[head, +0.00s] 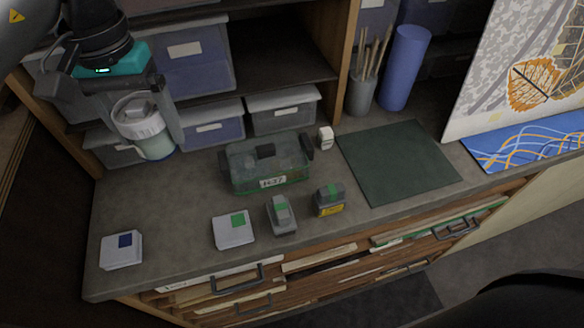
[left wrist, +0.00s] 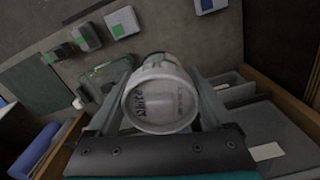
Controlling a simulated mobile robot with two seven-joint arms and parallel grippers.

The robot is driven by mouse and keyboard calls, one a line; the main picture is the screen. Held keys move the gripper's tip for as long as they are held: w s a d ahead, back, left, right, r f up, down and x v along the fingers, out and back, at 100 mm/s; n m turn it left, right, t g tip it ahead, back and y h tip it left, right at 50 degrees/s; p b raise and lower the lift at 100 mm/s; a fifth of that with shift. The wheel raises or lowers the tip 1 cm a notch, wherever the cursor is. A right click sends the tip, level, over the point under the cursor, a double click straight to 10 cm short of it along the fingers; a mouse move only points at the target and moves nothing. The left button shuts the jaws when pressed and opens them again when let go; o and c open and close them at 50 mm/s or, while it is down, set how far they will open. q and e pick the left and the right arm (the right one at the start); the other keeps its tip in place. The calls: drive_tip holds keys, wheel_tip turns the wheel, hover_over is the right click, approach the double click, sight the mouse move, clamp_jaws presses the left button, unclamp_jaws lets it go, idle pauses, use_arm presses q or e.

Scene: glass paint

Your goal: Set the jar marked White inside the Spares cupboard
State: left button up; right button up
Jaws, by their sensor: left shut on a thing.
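My left gripper (head: 132,112) is shut on the jar marked White (head: 145,130) and holds it up in front of the shelf bins, above the left part of the worktop. The jar has a white lid and a pale lower body. In the left wrist view the lid of the jar (left wrist: 162,104) faces the camera between the two fingers (left wrist: 160,100), and the word White reads on it sideways. No cupboard marked Spares can be made out in either view. My right gripper does not show.
Bins (head: 212,122) fill the shelves behind. A blue roll (head: 405,68) stands beside a brush pot (head: 361,95).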

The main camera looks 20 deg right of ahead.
use_arm(q)
drive_tip(key=shift+w+d+r+m, duration=0.3)
drive_tip(key=shift+d+r, duration=0.3)
drive_tip(key=p, duration=0.2)
hover_over(199, 208)
wheel_tip(199, 208, down, 20)
drive_tip(key=shift+d+r, duration=0.1)
drive_tip(key=shift+r, duration=0.15)
drive_tip(key=shift+f, duration=0.35)
drive_tip(key=shift+f, duration=0.1)
drive_tip(key=o, duration=1.2)
drive_tip(key=shift+c, duration=0.2)
drive_tip(key=shift+o, duration=1)
